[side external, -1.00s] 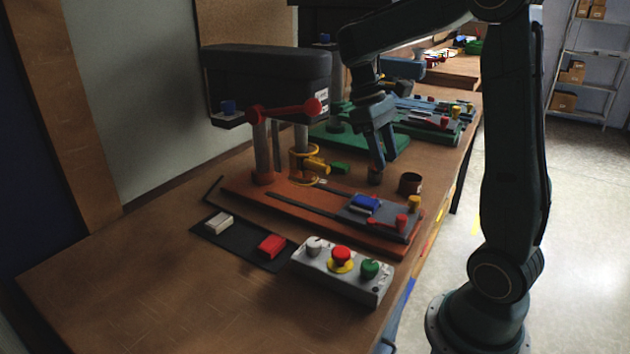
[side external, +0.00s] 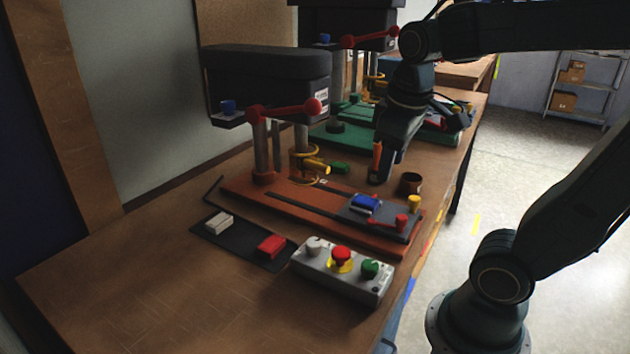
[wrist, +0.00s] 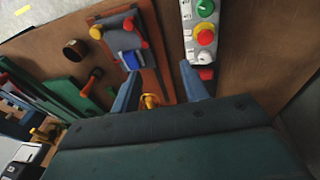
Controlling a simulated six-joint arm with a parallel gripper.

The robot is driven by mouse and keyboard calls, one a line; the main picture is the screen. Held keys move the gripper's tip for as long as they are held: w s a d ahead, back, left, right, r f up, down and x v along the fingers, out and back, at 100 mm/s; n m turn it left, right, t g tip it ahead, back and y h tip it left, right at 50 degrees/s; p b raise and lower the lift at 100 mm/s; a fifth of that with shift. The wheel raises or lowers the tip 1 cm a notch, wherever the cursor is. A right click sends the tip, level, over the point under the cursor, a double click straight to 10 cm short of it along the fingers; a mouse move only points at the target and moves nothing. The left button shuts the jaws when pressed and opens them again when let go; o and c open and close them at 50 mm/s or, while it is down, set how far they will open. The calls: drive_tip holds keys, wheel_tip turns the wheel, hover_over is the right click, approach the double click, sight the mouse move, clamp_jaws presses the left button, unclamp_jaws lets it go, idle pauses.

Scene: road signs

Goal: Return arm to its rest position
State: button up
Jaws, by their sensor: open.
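My gripper (side external: 384,172) hangs over the bench beside the near machine, fingers pointing down and slightly left. In the wrist view its two blue-grey fingers (wrist: 161,72) are spread apart with nothing held between them. An orange-handled item (side external: 377,154) shows just by the fingers in the side view. In the wrist view the orange handle (wrist: 92,80) is well to the left of both fingers, near a brown cup (wrist: 75,49). I cannot tell from the side view how far the fingers are from it.
The near machine's orange base (side external: 310,213) carries a blue block (side external: 366,203). A grey button box (side external: 342,272) and a black tray (side external: 243,243) lie in front. The machine's dark head (side external: 268,80) stands high at left. Green-based machine (side external: 347,137) is behind. Front-left bench is clear.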

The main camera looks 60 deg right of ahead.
drive_tip(key=s+a+t+y, duration=0.1)
drive_tip(key=s+a+t, duration=0.2)
drive_tip(key=a, duration=0.4)
drive_tip(key=shift+s+f+t+y, duration=0.2)
drive_tip(key=shift+f+t+y, duration=0.1)
drive_tip(key=shift+f+y, duration=0.1)
